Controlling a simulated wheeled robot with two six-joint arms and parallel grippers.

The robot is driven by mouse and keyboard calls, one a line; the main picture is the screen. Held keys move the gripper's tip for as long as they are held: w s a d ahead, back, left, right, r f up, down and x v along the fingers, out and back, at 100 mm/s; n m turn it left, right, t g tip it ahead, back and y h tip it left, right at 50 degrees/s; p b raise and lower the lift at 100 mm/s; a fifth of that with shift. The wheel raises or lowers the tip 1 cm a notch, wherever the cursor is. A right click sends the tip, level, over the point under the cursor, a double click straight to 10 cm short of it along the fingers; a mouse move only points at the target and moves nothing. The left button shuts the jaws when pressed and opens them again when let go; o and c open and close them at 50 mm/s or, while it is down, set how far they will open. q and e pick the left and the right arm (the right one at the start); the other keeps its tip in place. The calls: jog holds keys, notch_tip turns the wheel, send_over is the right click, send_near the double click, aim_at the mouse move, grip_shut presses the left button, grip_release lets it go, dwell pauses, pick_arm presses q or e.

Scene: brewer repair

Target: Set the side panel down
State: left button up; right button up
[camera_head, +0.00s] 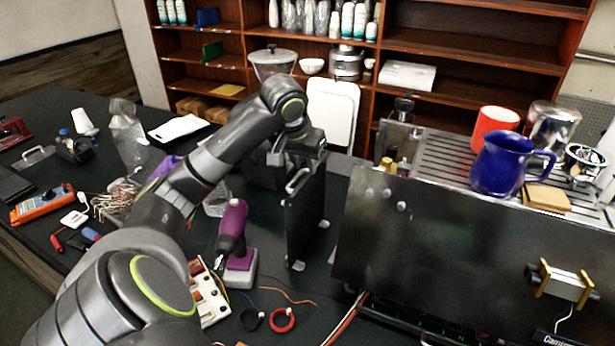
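The side panel (304,222) is a thin dark plate. It stands upright, edge toward me, in the middle of the table, with small pale tabs along its edges. My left gripper (297,180) is at the panel's top edge and appears shut on it. The panel's lower edge is close to the table top; I cannot tell whether it touches. The brewer (425,240) stands to the right, its broad dark face toward me. My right gripper is not in view.
A purple drill (233,236) stands just left of the panel. Red and black rings (281,320) and loose wires lie in front. A blue pitcher (502,163) and a red cup (494,127) stand on the brewer's top. A narrow strip of dark table is clear around the panel.

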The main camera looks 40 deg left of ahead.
pick_arm(q)
jog(key=v, duration=0.5)
jog(key=shift+b, duration=0.3)
